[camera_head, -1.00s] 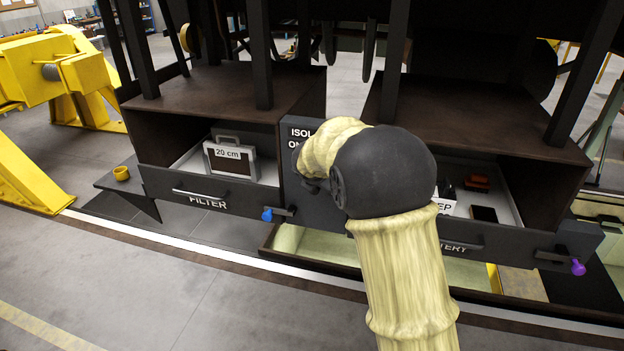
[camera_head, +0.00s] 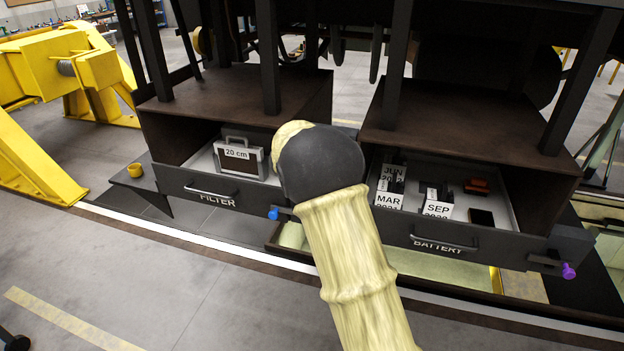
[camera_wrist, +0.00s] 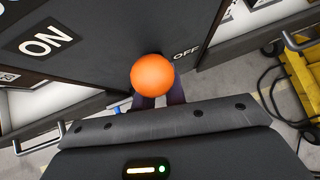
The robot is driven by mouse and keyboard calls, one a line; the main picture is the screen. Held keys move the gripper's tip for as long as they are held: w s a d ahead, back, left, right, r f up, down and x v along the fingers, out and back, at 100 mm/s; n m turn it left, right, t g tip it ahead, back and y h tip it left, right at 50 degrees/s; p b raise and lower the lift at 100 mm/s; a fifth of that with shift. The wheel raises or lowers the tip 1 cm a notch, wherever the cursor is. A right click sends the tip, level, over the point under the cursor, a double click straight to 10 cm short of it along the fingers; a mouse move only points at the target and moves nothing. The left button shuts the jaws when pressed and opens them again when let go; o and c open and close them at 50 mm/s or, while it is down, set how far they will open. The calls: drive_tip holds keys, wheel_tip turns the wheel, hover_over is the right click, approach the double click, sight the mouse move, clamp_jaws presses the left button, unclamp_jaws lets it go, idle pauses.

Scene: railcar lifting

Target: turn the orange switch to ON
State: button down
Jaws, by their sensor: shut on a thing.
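The orange switch's round knob (camera_wrist: 152,73) shows in the wrist view against a dark panel (camera_wrist: 110,45). A white ON label (camera_wrist: 45,40) is at the left, and a small OFF label (camera_wrist: 186,53) is just right of the knob, much closer to it. My gripper (camera_wrist: 158,99) is shut on the orange switch, its dark fingers showing just below the knob. The knob hides the fingertips and the part they hold. In the head view my arm covers the switch, most of its panel and the gripper.
An open FILTER drawer (camera_head: 180,190) holds a case labelled 20 cm (camera_head: 238,158). An open BATTERY drawer (camera_head: 400,229) holds dated blocks. A blue knob (camera_head: 273,214) and a purple knob (camera_head: 568,270) stick out at the front.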

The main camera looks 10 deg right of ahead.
drive_tip(key=shift+f, duration=0.1)
drive_tip(key=c, duration=1.5)
unclamp_jaws()
drive_tip(key=shift+o, duration=0.2)
drive_tip(key=b+v, duration=0.4)
drive_tip(key=v, duration=1.3)
drive_tip(key=shift+s, duration=0.25)
